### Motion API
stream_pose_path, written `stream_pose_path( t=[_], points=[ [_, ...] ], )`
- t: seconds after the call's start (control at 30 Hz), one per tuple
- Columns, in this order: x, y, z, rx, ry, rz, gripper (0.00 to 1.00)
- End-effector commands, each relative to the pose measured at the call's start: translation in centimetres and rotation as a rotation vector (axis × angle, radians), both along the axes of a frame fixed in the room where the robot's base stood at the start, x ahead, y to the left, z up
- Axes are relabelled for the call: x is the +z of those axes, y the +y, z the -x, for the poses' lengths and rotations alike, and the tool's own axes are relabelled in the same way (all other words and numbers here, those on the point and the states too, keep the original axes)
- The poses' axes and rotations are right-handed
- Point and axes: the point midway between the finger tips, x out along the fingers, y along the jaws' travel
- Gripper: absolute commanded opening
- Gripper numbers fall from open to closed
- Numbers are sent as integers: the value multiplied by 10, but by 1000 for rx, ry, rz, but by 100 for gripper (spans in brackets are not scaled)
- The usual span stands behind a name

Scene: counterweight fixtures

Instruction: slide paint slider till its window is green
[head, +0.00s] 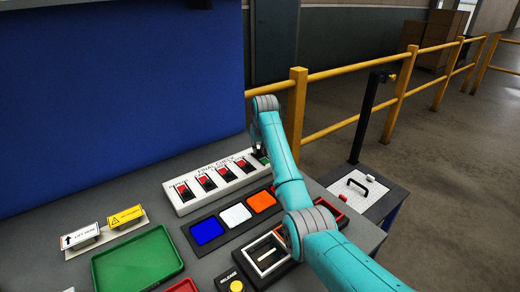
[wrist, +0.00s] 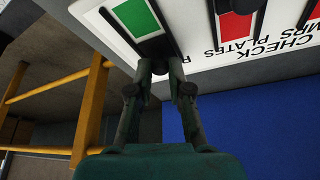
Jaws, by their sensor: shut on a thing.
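The white panel marked FINAL CHECK (head: 222,182) carries a row of sliders on the table. The slider at its right end, taken as the paint slider, shows a green window (wrist: 137,17) in the wrist view. Its label is mostly hidden. A bit of green also shows beside my gripper (head: 260,152) in the head view. In the wrist view my gripper (wrist: 158,65) is shut on the dark knob of this slider, at the end of its slot. The knob is largely hidden between the fingertips.
The other sliders show red windows (wrist: 235,25). In front lie a tray with blue (head: 207,230), white and orange tiles and a green tray (head: 137,262). A blue board (head: 110,90) stands behind. A yellow railing (head: 340,125) runs behind the arm at the right.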

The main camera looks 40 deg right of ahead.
Motion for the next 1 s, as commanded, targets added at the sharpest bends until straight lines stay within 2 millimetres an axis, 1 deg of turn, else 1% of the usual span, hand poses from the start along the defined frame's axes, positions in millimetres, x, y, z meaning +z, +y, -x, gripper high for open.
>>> stream_pose_path(
  t=[0.07, 0.1, 0.2, 0.5, 0.63, 0.77, 1.0],
  points=[
    [1, 0, -2, 1, -9, 3, 0],
    [1, 0, -2, 1, -9, 3, 21],
    [1, 0, -2, 1, -8, 2, 45],
    [2, 0, -1, 1, -6, 2, 45],
    [9, 1, 1, 1, -8, 2, 45],
    [27, 4, 8, 1, -9, 3, 45],
    [72, 10, 25, 1, -10, 3, 45]
  ],
)
